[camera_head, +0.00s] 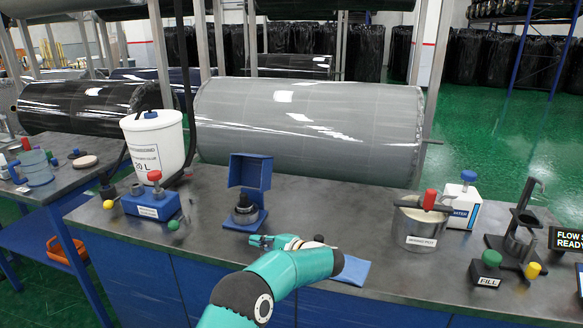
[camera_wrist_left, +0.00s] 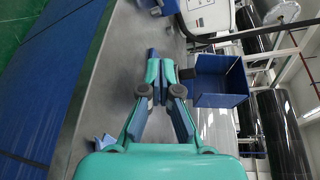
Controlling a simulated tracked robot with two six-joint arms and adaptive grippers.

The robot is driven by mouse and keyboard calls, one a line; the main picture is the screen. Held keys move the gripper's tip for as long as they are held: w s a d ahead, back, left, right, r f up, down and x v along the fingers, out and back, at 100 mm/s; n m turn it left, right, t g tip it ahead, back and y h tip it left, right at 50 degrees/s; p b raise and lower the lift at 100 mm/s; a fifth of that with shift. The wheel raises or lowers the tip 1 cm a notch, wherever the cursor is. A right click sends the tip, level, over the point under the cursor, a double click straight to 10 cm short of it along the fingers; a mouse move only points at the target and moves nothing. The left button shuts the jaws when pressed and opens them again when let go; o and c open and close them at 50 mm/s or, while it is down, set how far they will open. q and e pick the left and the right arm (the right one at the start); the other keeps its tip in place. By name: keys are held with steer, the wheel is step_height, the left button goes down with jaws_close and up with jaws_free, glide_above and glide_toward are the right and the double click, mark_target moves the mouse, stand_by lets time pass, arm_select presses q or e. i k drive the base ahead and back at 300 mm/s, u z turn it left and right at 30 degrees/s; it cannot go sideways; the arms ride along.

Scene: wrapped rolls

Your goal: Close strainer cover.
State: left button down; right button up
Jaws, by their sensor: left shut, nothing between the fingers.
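The strainer appears to be the blue hinged unit (camera_head: 251,172) at the middle of the bench. Its cover stands raised, and a dark round part (camera_head: 245,210) sits on its blue base. In the left wrist view the raised blue cover (camera_wrist_left: 222,78) is right of the fingers; the dark part is mostly hidden there. My left gripper (camera_head: 256,240) is shut and empty, in front of the blue base in the head view. Its fingertips (camera_wrist_left: 160,62) show together in the left wrist view, apart from the cover. My right gripper is not in view.
A white bucket (camera_head: 154,143) and a blue control box (camera_head: 152,203) stand left. A metal pot (camera_head: 420,226), a white-blue box (camera_head: 463,200) and a dark stand (camera_head: 520,235) stand right. A blue cloth (camera_head: 350,271) lies by my arm. A large wrapped roll (camera_head: 310,130) is behind.

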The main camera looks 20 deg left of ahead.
mark_target(245, 169)
steer(key=i, duration=1.2)
steer(key=u, duration=0.1)
